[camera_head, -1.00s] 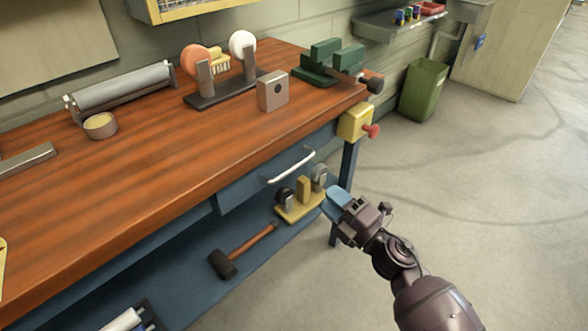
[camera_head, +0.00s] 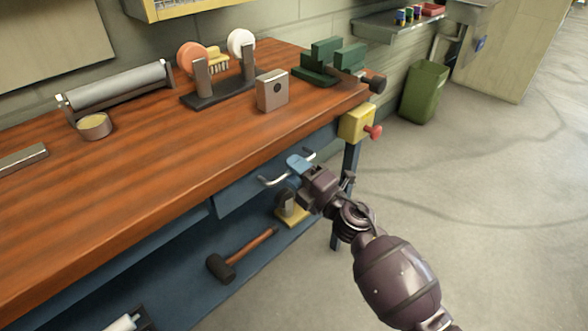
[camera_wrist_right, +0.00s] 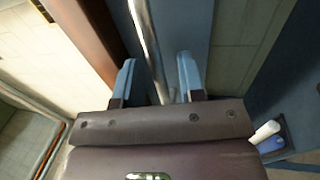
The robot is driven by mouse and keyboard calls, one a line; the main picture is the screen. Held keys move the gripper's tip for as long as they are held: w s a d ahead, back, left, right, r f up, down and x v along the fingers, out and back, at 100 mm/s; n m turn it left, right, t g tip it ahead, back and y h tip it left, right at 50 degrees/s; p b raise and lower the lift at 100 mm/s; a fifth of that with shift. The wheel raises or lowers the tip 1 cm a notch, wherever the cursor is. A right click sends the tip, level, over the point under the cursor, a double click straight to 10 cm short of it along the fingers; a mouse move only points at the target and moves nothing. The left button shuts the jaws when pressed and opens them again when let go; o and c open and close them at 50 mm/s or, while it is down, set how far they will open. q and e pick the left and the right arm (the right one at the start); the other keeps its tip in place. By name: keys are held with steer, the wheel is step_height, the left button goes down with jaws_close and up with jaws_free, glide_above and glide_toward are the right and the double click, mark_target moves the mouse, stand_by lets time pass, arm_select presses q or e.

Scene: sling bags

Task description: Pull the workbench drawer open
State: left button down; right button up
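The blue workbench drawer (camera_head: 232,198) is under the wooden top, its front close to the bench face. Its pale bar handle (camera_head: 272,181) shows at both ends; the middle is hidden behind my right gripper (camera_head: 298,164). The right wrist view shows the handle (camera_wrist_right: 147,38) running between the two blue fingers of my right gripper (camera_wrist_right: 156,80). The fingers are apart, with gaps on both sides of the bar. My left gripper is in neither view.
A yellow box with a red button (camera_head: 358,123) is right of the drawer. A mallet (camera_head: 238,255) lies on the lower shelf. Open floor is at the right.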

steer(key=shift+w+a+r, duration=0.1)
steer(key=shift+w+a, duration=0.05)
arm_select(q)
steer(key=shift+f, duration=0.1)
arm_select(e)
jaws_close()
